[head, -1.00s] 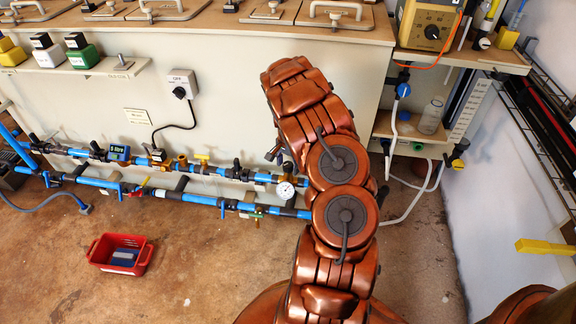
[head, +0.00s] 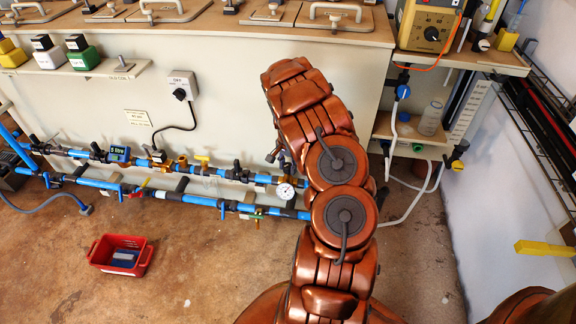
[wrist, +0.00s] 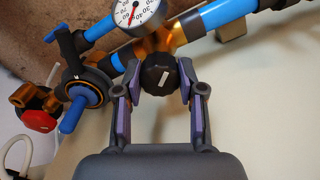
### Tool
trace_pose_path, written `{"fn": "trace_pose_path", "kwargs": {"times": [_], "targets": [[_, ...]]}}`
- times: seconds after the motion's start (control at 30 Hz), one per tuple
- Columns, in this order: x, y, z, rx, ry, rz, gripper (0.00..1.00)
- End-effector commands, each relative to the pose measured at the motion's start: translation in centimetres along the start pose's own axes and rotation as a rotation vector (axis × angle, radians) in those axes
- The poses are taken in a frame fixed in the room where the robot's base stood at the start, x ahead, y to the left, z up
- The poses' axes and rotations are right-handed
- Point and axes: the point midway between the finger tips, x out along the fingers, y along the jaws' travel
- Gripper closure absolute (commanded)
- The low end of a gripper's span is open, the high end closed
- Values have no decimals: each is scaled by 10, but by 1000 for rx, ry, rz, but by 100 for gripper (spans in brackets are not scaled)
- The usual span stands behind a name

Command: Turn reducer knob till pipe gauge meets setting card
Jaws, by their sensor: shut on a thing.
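The black reducer knob (wrist: 160,76) with a pale mark on its face sits on a brass body in the wrist view. My gripper (wrist: 161,72) is shut on it, one finger on each side. The white pipe gauge (wrist: 137,12) with a red needle is just beyond the knob, its top cut off.
Blue pipes (head: 185,197) with valves run along the cabinet foot. In the wrist view, a blue-handled valve (wrist: 72,115) and a red knob (wrist: 40,121) are left of my gripper.

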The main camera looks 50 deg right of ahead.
Motion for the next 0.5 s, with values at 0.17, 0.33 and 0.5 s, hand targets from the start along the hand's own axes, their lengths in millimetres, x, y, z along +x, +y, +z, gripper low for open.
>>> {"fn": "trace_pose_path", "kwargs": {"times": [0.17,0.33,0.5], "targets": [[-2,0,2,-89,-5,1,96],[-2,0,2,-217,-7,1,96],[-2,0,2,-356,-5,0,96]]}}
